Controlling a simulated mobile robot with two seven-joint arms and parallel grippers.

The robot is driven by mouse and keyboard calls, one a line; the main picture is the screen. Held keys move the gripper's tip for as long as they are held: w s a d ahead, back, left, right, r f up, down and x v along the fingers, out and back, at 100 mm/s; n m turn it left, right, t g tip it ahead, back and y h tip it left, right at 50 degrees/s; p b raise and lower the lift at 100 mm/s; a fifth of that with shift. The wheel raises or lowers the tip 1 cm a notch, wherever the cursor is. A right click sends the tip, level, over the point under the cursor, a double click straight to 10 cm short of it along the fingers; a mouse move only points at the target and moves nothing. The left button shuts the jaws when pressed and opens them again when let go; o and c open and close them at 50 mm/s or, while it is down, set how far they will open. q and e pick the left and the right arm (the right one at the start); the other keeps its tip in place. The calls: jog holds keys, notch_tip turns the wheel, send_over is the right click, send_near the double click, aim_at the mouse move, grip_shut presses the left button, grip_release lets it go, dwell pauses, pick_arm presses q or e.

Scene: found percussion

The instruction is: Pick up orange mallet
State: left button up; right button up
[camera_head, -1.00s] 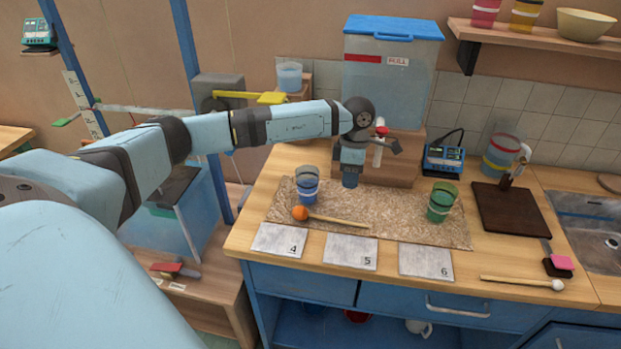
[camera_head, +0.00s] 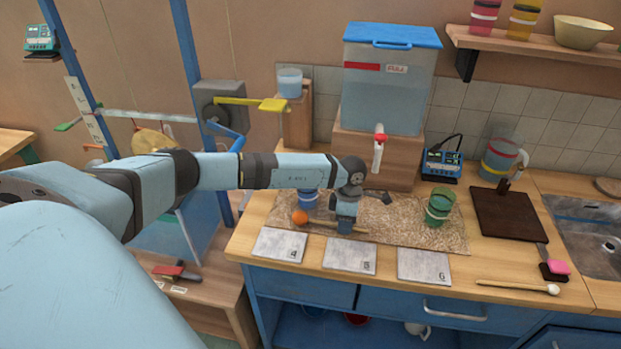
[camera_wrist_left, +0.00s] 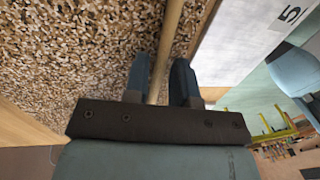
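The orange mallet lies on the speckled mat (camera_head: 400,232), its round orange head (camera_head: 299,217) at the left and its thin wooden handle (camera_head: 361,231) pointing right. My left gripper (camera_head: 345,231) is over the handle, right of the head. In the left wrist view, the handle (camera_wrist_left: 168,45) runs between the two dark fingers of the left gripper (camera_wrist_left: 160,76). The fingers are apart, with gaps beside the handle. The mallet head is out of the wrist view. My right gripper does not show.
A blue cup (camera_head: 308,203) stands close behind the mallet head, partly hidden by my arm. A green cup (camera_head: 438,208) stands at the mat's right. Plates 4 (camera_head: 280,244), 5 (camera_head: 349,255) and 6 (camera_head: 424,265) lie in front. A dispenser (camera_head: 388,85) stands behind.

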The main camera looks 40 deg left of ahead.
pick_arm(q)
grip_shut()
jog(key=shift+r, duration=0.15)
